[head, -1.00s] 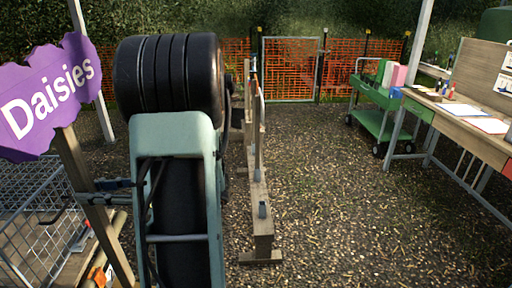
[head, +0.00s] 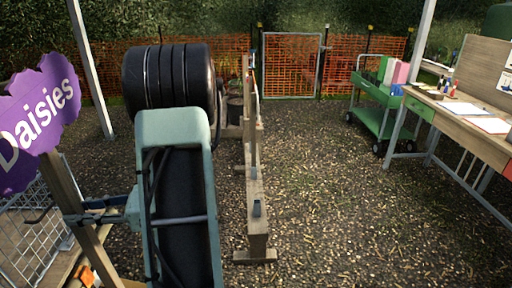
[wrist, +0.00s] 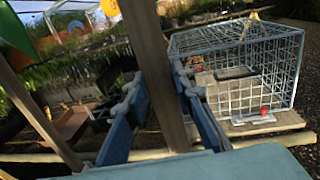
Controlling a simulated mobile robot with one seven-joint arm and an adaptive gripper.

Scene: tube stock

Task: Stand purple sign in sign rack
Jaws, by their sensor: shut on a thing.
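The purple sign (head: 38,120), lettered "Daisies", is on a wooden stake (head: 75,215) at the left of the head view, tilted a little. My gripper (head: 103,208) is shut on this stake below the sign board. In the wrist view the stake (wrist: 152,55) passes between the two blue fingers, and the purple board is out of view. A long, low wooden rack (head: 257,225) with a grey bracket on its near end stands right of my arm in the head view. It looks like the sign rack. My arm hides part of its left side, and the held sign is well apart from it.
A wire cage (wrist: 240,60) on a wooden base lies beside the held stake. A workbench (head: 465,125) and a green cart (head: 378,115) stand at the right. An orange fence with a gate (head: 291,66) closes the back. Gravel right of the rack is clear.

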